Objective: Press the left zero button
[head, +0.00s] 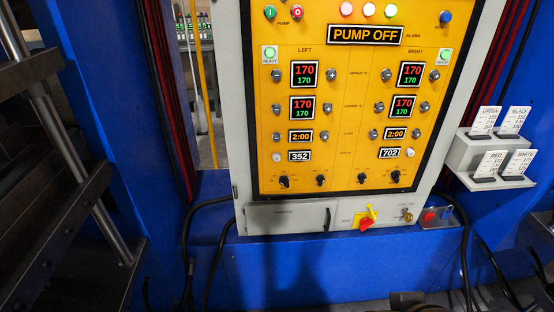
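The yellow control panel (340,130) faces me, with a LEFT column and a RIGHT column. In the LEFT column a small white round button (277,156) sits just left of the counter display (299,156) reading 352; it looks like the left zero button. A matching white button (411,152) sits right of the RIGHT counter (389,153) reading 702. The small labels are too blurred to read surely. Nothing covers the left button. My gripper cannot be made out.
The PUMP OFF display (365,34) is above. Black switches (284,181) line the panel's bottom, with a red-and-yellow rotary switch (366,219) below. A card holder (489,155) juts out at right. Metal steps (65,180) stand at left. Cables (188,240) hang below.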

